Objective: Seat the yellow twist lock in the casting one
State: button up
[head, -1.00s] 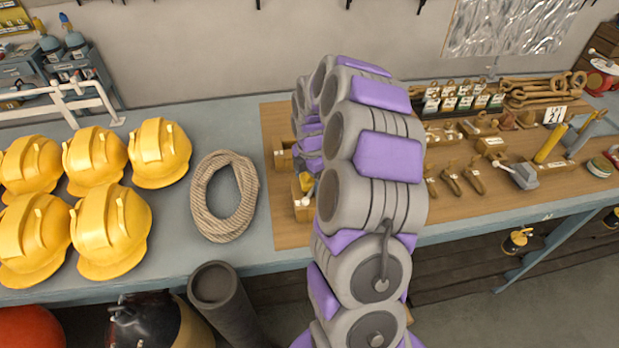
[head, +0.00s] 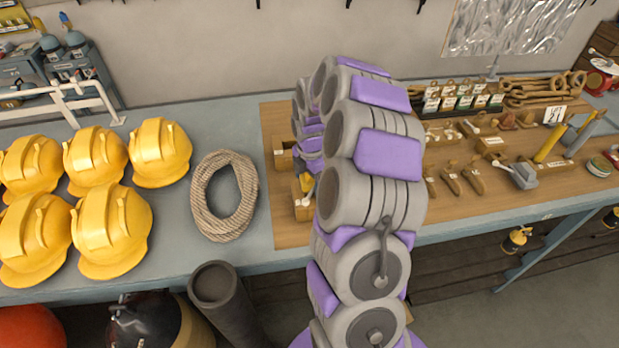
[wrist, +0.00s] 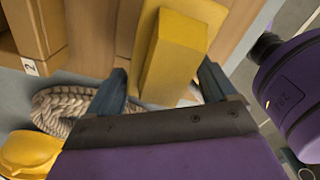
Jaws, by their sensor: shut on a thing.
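The yellow twist lock (wrist: 172,62) is a block with a wider flat yellow part at its far end. It sits between the two dark fingers of my gripper (wrist: 160,78) in the wrist view. My gripper is shut on it. In the head view a small piece of yellow (head: 308,183) shows beside my arm, above a brown block (head: 303,206) at the board's left edge; my arm hides most of this spot. Another brown block (head: 283,158) stands behind it. A brown block labelled 2 (wrist: 30,68) shows in the wrist view. I cannot tell whether the lock touches a casting.
A coiled rope (head: 224,196) lies left of the wooden board (head: 292,238), with several yellow helmets (head: 110,232) farther left. Shackles and tools fill the board's right side. A dark tube (head: 213,284) stands before the bench. My purple arm blocks the middle.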

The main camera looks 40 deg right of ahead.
jog(key=shift+f, duration=1.45)
jog(key=o, duration=1.3)
jog(key=shift+o, duration=0.2)
jog(key=shift+r, duration=0.1)
notch_tip(320, 180, up, 17)
jog(key=p, duration=0.1)
jog(key=shift+d, duration=0.15)
jog(key=shift+r, duration=0.1)
